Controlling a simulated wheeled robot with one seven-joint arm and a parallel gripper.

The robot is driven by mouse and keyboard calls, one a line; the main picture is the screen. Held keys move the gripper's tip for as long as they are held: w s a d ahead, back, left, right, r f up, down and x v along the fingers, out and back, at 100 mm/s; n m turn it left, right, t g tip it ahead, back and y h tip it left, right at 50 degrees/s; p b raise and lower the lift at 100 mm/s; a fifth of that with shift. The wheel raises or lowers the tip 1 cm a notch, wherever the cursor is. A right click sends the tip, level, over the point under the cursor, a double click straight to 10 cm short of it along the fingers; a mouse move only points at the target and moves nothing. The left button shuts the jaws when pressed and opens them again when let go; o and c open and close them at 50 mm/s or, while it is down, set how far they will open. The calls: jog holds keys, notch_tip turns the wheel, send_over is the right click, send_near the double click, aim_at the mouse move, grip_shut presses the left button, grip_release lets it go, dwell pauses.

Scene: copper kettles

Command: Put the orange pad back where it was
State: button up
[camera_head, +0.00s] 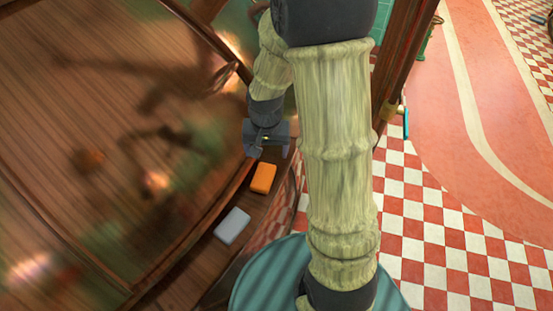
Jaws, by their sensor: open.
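The orange pad (263,178) lies flat on the narrow wooden ledge (198,262) along the curved front of the brown wooden surface. My gripper (253,153) is just beyond the pad, at the end of my arm, pointing down toward the ledge. It is open, and I see nothing between its fingers. A small gap seems to separate the fingers from the pad. My arm hides part of the ledge and what lies behind it on the right.
A light grey pad (232,226) lies on the same ledge, nearer than the orange one. A dark wooden post (405,60) with a brass and teal handle (405,122) stands right of my arm.

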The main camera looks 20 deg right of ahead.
jog(key=s+r+n+t, duration=0.1)
jog(key=s+r+n, duration=0.3)
jog(key=s, duration=0.5)
notch_tip(320, 180, up, 2)
jog(key=shift+s+r+t, duration=0.2)
jog(key=shift+t, duration=0.1)
jog(key=shift+w+p+v, duration=0.25)
jog(key=shift+p+v, duration=0.9)
